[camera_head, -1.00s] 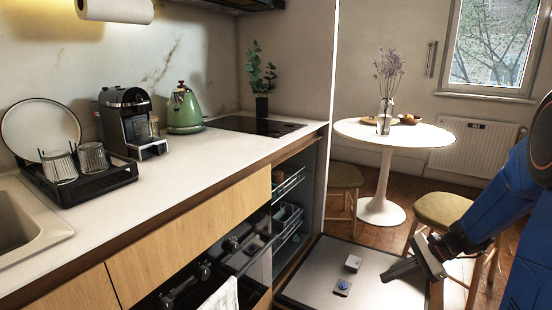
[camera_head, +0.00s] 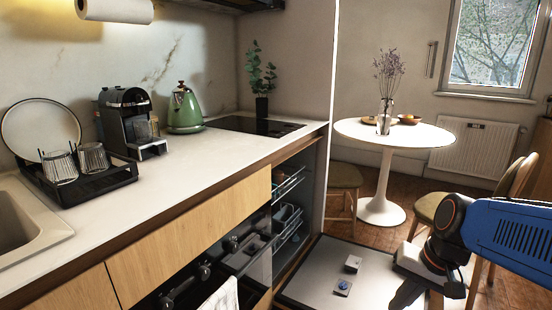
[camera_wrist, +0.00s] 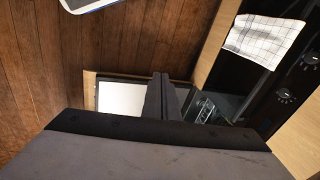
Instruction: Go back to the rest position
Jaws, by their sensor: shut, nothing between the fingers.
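My gripper (camera_head: 405,296) is at the lower right of the head view, on the end of my blue arm. Its fingers point down and to the left, in front of the open dishwasher door's right side. In the wrist view the fingers (camera_wrist: 161,98) are together with nothing between them. The gripper touches nothing that I can see.
The lowered dishwasher door (camera_head: 322,272) carries two small items. A towel (camera_head: 222,297) hangs at the oven front. Wood floor (camera_wrist: 60,75) is clear.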

